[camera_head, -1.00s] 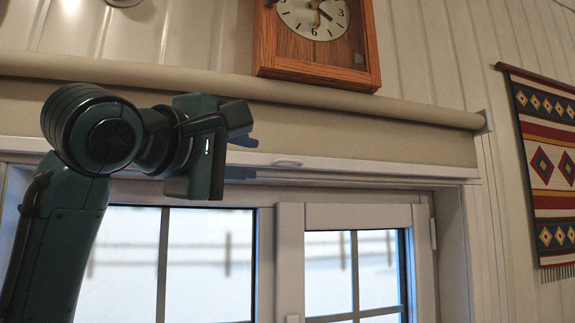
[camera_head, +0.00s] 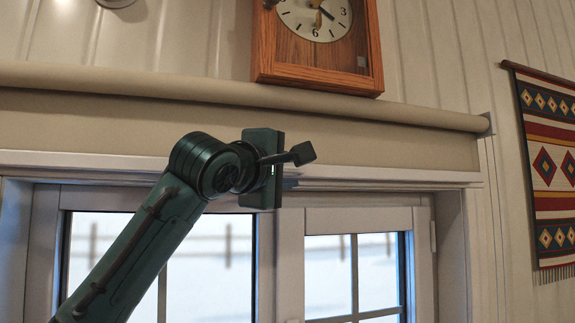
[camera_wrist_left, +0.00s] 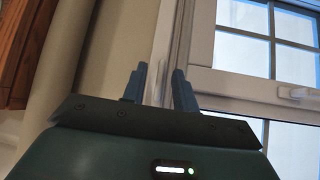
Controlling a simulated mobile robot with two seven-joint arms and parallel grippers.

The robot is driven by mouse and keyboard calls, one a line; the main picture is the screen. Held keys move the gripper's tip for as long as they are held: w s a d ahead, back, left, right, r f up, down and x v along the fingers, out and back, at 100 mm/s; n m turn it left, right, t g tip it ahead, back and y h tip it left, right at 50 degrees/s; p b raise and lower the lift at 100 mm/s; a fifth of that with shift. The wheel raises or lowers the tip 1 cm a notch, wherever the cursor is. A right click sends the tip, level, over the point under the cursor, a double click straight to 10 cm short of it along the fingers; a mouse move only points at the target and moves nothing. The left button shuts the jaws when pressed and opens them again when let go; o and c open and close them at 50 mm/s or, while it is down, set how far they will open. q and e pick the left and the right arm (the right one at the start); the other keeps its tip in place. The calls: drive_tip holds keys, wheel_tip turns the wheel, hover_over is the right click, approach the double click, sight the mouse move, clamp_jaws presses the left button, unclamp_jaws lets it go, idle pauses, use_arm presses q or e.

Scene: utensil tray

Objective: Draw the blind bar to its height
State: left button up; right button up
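The blind bar (camera_head: 400,175) is a pale strip along the lower edge of the beige shade (camera_head: 400,146), above the window. It lies roughly level, and my left gripper hides part of it. My left gripper (camera_head: 296,169) is at the bar's middle, one finger higher than the other. In the left wrist view, the blue fingertips (camera_wrist_left: 160,88) are apart, and the pale bar (camera_wrist_left: 163,45) shows between and beyond them. I cannot tell whether they touch it. The bar's small tab is hidden now. My right gripper is not in view.
A wooden clock (camera_head: 318,68) hangs just above the shade roller (camera_head: 430,115). A patterned wall hanging (camera_head: 548,165) is at the right. The window frame (camera_head: 290,235) is below the bar, with a window handle (camera_wrist_left: 300,93) in the left wrist view.

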use_arm(q)
drive_tip(key=shift+c, duration=0.2)
clamp_jaws()
idle(0.5)
